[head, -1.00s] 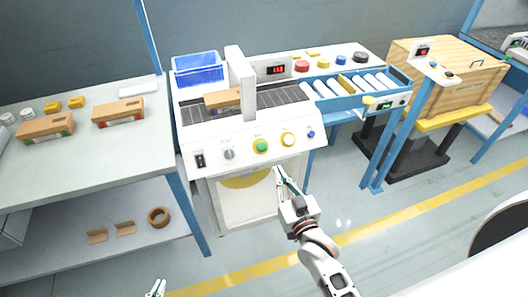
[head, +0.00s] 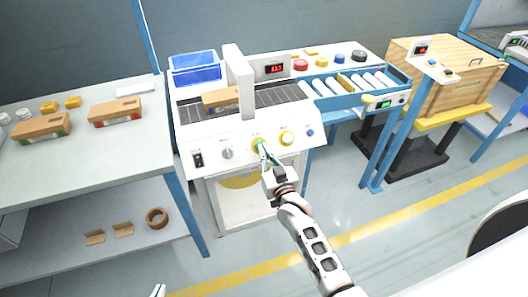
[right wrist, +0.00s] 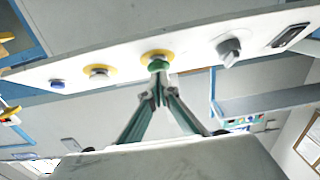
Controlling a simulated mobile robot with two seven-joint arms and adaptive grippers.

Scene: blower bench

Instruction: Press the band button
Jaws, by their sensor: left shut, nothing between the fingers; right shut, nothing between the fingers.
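The machine's sloped front panel (head: 215,163) carries a green button in a yellow ring (head: 257,143), a white button in a yellow ring (head: 287,138), a small blue button (head: 310,133), a grey knob (head: 227,153) and a black switch (head: 198,160). Their labels are too small to read. My right gripper (head: 263,150) is shut and empty, its tips at the green button. In the right wrist view the tips (right wrist: 158,72) overlap the green button (right wrist: 153,55); I cannot tell whether they press it. My left gripper (head: 158,290) is shut at the bottom edge, far from the panel.
A cardboard box (head: 221,99) lies on the machine's belt, by a white upright arch (head: 238,80). A blue bin (head: 195,68) stands behind. A roller conveyor (head: 355,84) is to the right, and a table (head: 85,150) with boxes to the left.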

